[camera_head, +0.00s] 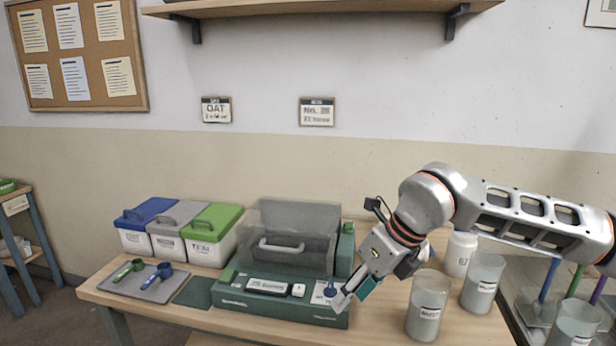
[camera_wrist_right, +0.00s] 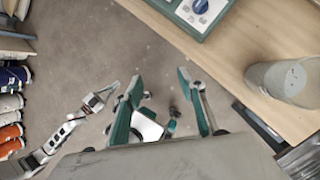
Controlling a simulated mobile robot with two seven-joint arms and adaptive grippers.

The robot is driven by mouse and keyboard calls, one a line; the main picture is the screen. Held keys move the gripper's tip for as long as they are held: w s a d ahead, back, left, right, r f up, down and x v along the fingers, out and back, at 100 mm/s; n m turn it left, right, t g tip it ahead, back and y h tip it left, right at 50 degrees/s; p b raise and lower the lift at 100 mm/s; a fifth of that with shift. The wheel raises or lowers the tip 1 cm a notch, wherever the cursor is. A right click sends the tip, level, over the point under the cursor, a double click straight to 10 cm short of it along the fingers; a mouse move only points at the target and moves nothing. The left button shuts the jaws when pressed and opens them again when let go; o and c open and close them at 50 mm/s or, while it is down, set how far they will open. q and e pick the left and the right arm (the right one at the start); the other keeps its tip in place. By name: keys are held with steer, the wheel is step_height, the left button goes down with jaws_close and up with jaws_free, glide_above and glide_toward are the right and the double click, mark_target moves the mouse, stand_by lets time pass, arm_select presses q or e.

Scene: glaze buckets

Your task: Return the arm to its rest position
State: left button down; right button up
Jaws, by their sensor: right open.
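My right arm (camera_head: 530,215) reaches in from the right in the head view. Its gripper (camera_head: 352,291) is open, by the front right corner of the green scale box (camera_head: 240,311), near its blue knob (camera_head: 330,290). No left arm shows in the head view.
Grey glaze buckets (camera_head: 428,306) stand close to the right of my gripper, with a white jar (camera_head: 462,252) behind. Lidded bins (camera_head: 208,252) stand at the back left. A grey tray (camera_head: 150,291) holds a green and a blue scoop. A shelf (camera_head: 320,8) hangs above.

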steer(key=s+a+f+g+y, duration=0.2)
steer(key=s+a+g+y, duration=0.4)
steer(key=s+a, duration=0.75)
steer(key=a+r+m+t+y, duration=0.2)
steer(key=a+r+m+y, duration=0.35)
steer(key=y, duration=0.35)
steer(key=w+d+f+m+t+h, duration=0.4)
steer(key=d+f+m+t, duration=0.4)
steer(key=m, duration=0.4)
steer(key=w+d+f+m+t+h, duration=0.3)
steer(key=w+d+f+m+t, duration=0.25)
steer(key=m+t, duration=0.55)
arm_select(q)
steer(key=shift+w+r, duration=0.1)
steer(key=shift+w, duration=0.15)
arm_select(e)
steer(key=s+d+f+m+g+h, duration=0.2)
steer(key=s+d+f, duration=0.3)
steer(key=f, duration=0.4)
steer(key=s+d+f+m+g+h, duration=0.2)
steer(key=s+d+f+m+h, duration=0.2)
steer(key=f, duration=0.6)
steer(key=s+d+f+m+g+h, duration=0.2)
steer(key=s+d+f+m+h, duration=0.1)
steer(key=s+d+f, duration=0.5)
steer(key=shift+s+f+m+g+h, duration=0.3)
steer(key=shift+s+f+m+h, duration=0.15)
steer(key=shift+f+m, duration=0.3)
steer(key=shift+a+r, duration=0.1)
steer(key=shift+r, duration=0.05)
